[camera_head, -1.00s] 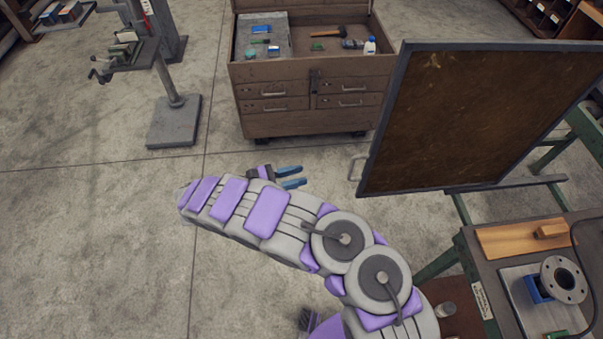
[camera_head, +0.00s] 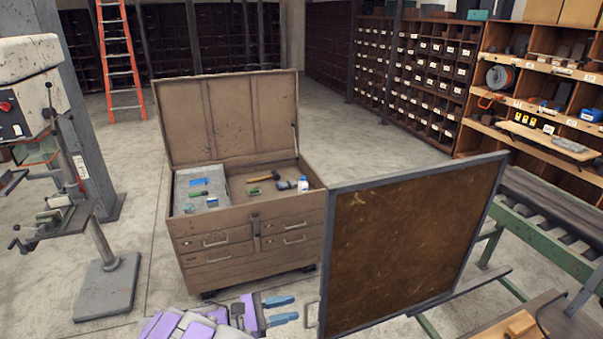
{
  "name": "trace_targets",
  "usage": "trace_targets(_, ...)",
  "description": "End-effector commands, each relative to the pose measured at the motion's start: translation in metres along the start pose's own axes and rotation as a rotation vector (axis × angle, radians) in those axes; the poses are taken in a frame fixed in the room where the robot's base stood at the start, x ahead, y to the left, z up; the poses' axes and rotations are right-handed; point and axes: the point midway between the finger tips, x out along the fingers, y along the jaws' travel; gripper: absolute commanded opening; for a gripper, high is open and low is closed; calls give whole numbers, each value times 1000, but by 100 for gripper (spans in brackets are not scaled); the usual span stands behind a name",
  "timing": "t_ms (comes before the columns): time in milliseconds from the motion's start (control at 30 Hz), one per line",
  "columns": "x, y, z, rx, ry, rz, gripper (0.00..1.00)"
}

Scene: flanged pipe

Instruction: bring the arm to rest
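The flanged pipe is out of view.
A drill press (camera_head: 35,100) is at left, a roller conveyor (camera_head: 550,215) at right. Shelves (camera_head: 420,75) and an orange ladder (camera_head: 120,60) are behind. Open floor lies between.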

Motion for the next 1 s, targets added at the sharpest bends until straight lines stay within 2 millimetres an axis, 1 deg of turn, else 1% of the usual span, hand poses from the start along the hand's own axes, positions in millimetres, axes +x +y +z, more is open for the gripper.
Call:
trace_targets(33,19,-2,14,31,4,-50,34)
trace_targets(100,42,-8,31,73,17,-114,34)
trace_targets(167,60,-13,45,112,34,-170,34)
trace_targets(200,72,-19,54,136,42,-208,34)
trace_targets(367,113,-47,86,237,85,-361,34)
trace_targets(500,141,-78,108,332,135,-493,34)
trace_targets(600,158,-104,122,398,169,-588,34)
trace_targets(767,174,-146,136,510,238,-735,34)
trace_targets(900,180,-184,144,610,303,-862,34)
trace_targets(1000,179,-209,146,684,356,-947,34)
